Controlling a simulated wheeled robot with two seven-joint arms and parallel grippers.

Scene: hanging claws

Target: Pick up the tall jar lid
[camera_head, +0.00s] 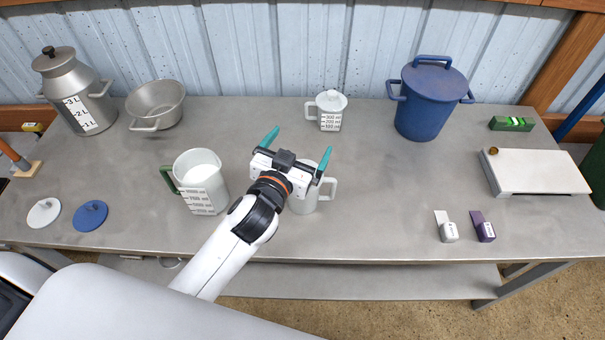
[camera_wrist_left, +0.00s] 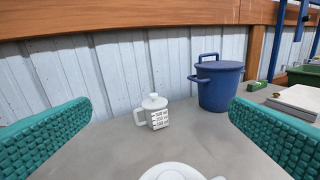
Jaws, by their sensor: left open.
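My left gripper (camera_head: 298,148) is open and empty, held above the table near its middle. Its teal fingers stand wide apart at both sides of the left wrist view (camera_wrist_left: 160,140). Several lidded vessels show, and I cannot tell for sure which is the tall jar. A tall grey metal can (camera_head: 75,98) with a knobbed lid (camera_head: 53,60) stands at the back left. A blue pot (camera_head: 425,116) has a handled lid (camera_head: 434,78) on it at the back right; it also shows in the left wrist view (camera_wrist_left: 215,92). My right gripper is not in view.
A small white lidded jug (camera_head: 329,112) stands behind my gripper. A white mug (camera_head: 308,202) is partly hidden under it. A measuring jug (camera_head: 200,182), metal pot (camera_head: 157,105), white disc lid (camera_head: 44,212) and blue disc lid (camera_head: 90,215) are left. The table's middle right is clear.

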